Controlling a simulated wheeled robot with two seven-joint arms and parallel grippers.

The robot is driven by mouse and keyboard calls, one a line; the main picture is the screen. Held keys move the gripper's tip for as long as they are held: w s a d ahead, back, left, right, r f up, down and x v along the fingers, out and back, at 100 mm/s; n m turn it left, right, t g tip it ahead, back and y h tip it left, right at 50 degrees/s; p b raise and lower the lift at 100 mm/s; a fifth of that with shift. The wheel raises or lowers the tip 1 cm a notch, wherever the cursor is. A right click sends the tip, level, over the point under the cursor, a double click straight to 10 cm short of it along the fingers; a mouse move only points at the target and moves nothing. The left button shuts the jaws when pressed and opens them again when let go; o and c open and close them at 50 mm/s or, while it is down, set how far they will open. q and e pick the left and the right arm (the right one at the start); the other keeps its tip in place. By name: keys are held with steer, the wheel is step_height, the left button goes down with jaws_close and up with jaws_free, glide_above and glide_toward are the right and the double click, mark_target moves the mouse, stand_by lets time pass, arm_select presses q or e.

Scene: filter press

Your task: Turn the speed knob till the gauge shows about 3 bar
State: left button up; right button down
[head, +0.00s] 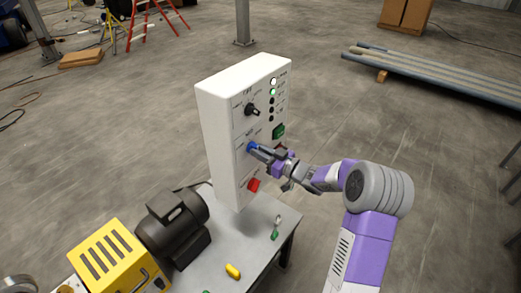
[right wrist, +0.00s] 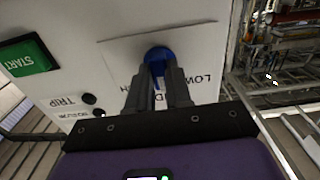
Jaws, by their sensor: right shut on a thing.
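The blue speed knob (head: 251,147) sits on the front of a white control box (head: 222,140), about halfway up. My right gripper (head: 257,149) comes in from the right and is shut on this knob. In the right wrist view the blue knob (right wrist: 157,53) lies between the two grey fingertips (right wrist: 158,75), in front of a label plate with lettering partly covered by the fingers. I cannot make out a pressure gauge in either view. My left gripper is out of view.
The box also bears a black selector knob (head: 252,109), a column of lamps, some lit, a green button (head: 278,131) and a red part (head: 253,185). A dark motor (head: 172,225) and a yellow housing (head: 112,258) stand left of it. A yellow piece (head: 233,271) lies on the grey table.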

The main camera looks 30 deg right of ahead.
stand_by(0.5)
steer(key=c, duration=1)
jaws_free()
steer(key=shift+c, duration=0.2)
steer(key=v, duration=0.7)
steer(key=shift+s+b, duration=0.25)
steer(key=shift+b, duration=0.05)
steer(key=shift+d, duration=0.1)
